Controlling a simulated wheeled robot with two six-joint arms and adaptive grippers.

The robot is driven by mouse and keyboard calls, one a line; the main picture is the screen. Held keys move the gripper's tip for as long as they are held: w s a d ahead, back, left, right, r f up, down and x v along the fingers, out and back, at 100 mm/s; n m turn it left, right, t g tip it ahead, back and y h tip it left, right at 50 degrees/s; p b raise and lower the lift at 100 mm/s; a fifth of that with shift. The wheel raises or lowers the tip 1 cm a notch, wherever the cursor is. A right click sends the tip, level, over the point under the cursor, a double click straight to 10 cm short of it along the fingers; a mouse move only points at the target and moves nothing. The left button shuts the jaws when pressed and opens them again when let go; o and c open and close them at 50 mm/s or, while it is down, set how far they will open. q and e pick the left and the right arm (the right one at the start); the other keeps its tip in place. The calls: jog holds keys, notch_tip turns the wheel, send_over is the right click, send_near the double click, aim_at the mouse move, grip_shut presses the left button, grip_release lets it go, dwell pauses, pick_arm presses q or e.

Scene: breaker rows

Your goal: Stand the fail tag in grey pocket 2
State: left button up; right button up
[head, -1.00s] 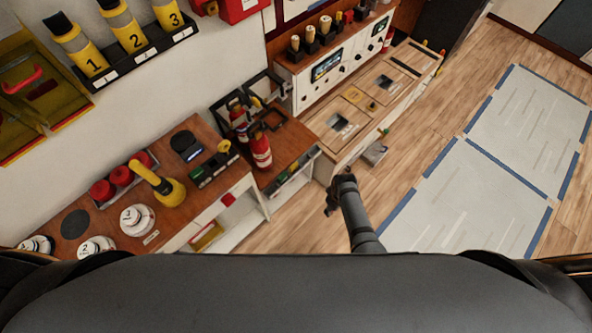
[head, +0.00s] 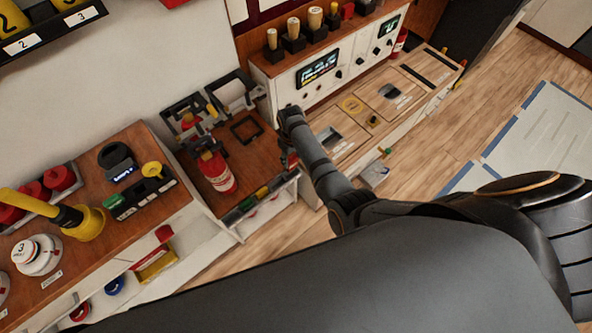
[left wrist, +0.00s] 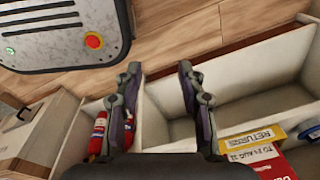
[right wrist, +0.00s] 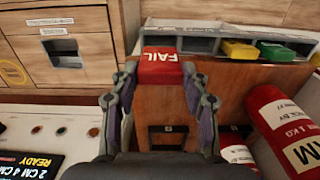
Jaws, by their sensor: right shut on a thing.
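The red fail tag (right wrist: 161,66), its white lettering upside down, is between the fingertips of my right gripper (right wrist: 160,76), which is shut on it. A row of grey pockets (right wrist: 198,45) lies just beyond the tag in the right wrist view. A yellow tag (right wrist: 240,50) and a green tag (right wrist: 277,51) stand in pockets to the right; the grey pocket nearest the fail tag looks empty. Pocket numbers are not readable. In the head view my right gripper (head: 287,152) is by the table's right edge; the tag is not clear there. My left gripper (left wrist: 158,74) is open and empty.
A red extinguisher (head: 216,171) stands close to the pocket row on the wooden table (head: 243,160); it also shows in the right wrist view (right wrist: 285,128). A panelled counter (head: 345,120) adjoins on the right. A white bin (left wrist: 240,95) lies below my left gripper.

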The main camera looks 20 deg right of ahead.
aim_at(291, 168)
jog(key=shift+w, duration=0.3)
jog(key=shift+a+r, duration=0.2)
jog(key=shift+a, duration=0.05)
jog(key=shift+r+p, duration=0.15)
jog(key=shift+p, duration=0.3)
notch_tip(291, 168, down, 6)
jog(key=b, duration=0.4)
jog(key=shift+d+f, duration=0.1)
jog(key=shift+f, duration=0.1)
pick_arm(q)
jog(key=f, duration=0.4)
jog(key=shift+s+a, duration=0.15)
jog(key=shift+a, duration=0.25)
jog(key=shift+a+r+p, duration=0.1)
jog(key=shift+r+p, duration=0.35)
jog(key=shift+r, duration=0.25)
jog(key=shift+f+b, duration=1.1)
pick_arm(e)
jog(key=shift+f, duration=1.5)
